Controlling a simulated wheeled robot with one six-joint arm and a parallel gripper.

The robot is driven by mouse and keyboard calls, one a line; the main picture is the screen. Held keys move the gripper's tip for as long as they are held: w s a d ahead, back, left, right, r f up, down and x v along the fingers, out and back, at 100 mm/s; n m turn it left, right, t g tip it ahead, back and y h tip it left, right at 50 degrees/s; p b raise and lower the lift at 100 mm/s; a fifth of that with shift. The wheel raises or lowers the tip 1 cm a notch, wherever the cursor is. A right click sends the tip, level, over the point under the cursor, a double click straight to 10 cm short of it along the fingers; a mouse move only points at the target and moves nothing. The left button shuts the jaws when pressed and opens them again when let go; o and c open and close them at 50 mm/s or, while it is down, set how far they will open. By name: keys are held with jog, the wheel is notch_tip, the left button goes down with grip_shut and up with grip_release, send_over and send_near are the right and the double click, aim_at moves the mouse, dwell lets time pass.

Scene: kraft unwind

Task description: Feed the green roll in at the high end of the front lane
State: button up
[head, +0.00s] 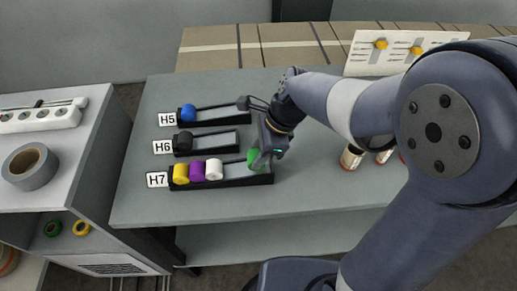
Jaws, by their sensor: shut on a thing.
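The green roll (252,157) is at the right end of the front lane (240,181), the dark tray labelled H7. My gripper (260,158) is shut on it from above and hides part of it. I cannot tell whether the roll touches the lane floor. In the same lane a yellow roll (181,174), a purple roll (197,171) and a white roll (214,169) stand side by side toward the left end. A gap lies between the white roll and the green roll.
Behind it, lane H6 (222,142) holds a black roll and lane H5 (236,118) a blue roll. Small jars (351,157) stand on the grey table (300,199) beneath my arm. A side cabinet with a tape roll (30,167) is at left. The front table strip is clear.

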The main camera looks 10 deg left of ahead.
jog(key=shift+f, duration=0.6)
jog(key=o, duration=1.1)
jog(key=shift+c, duration=0.2)
jog(key=shift+o, duration=0.4)
jog(key=shift+o, duration=1.2)
jog(key=shift+r, duration=0.15)
notch_tip(320, 180, up, 8)
jog(key=p, duration=0.8)
jog(key=shift+r, duration=0.25)
jog(key=shift+f, duration=0.1)
